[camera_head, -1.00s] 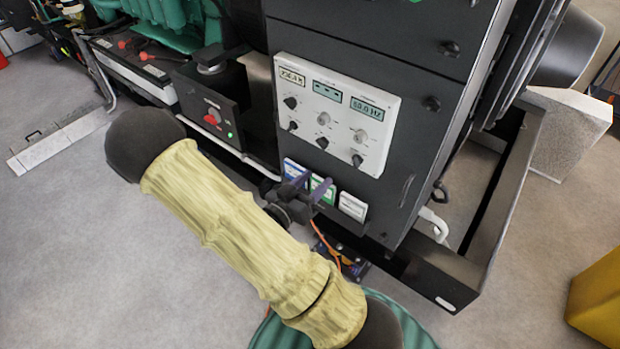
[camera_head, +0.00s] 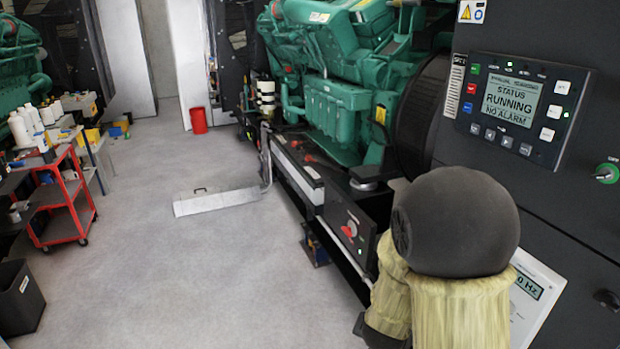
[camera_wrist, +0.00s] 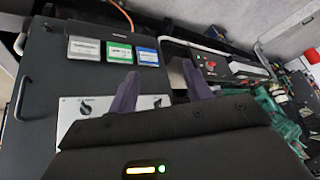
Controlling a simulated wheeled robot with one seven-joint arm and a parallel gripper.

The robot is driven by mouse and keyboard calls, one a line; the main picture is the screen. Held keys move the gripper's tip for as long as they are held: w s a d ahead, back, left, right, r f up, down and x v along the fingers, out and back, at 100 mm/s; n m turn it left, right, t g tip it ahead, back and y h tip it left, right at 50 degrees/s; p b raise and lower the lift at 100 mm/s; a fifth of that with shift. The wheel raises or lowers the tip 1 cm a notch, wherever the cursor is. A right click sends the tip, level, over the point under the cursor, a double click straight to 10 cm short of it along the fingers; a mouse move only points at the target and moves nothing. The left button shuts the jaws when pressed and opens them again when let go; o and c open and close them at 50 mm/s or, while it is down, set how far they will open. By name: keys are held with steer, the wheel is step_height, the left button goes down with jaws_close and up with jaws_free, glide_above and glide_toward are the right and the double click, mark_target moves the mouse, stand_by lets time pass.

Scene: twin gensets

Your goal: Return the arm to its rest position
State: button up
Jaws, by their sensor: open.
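My arm shows at the lower right of the head view as a dark rounded joint and a yellowish sleeve, in front of the black genset cabinet (camera_head: 560,195). My gripper is hidden in the head view. In the wrist view my gripper (camera_wrist: 159,85) shows two purple fingers set apart, with nothing between them. Beyond them are the cabinet's dark panel and a white control panel (camera_wrist: 115,103), partly covered by my gripper's body. Three small blocks in grey, green and blue (camera_wrist: 146,57) sit on the panel above the fingers.
A green engine (camera_head: 335,85) stands beside the cabinet. The cabinet's display (camera_head: 512,100) reads RUNNING, NO ALARM. A red cart (camera_head: 65,205) with bottles stands at left, with a black bin (camera_head: 22,298) below it. A red bucket (camera_head: 198,120) stands farther back.

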steer(key=s+r+n+g+y, duration=0.2)
steer(key=s+r+n, duration=0.4)
steer(key=s, duration=0.4)
steer(key=shift+a+r+g, duration=0.3)
steer(key=shift+r+g, duration=0.1)
steer(key=shift+g, duration=0.4)
steer(key=shift+w, duration=0.1)
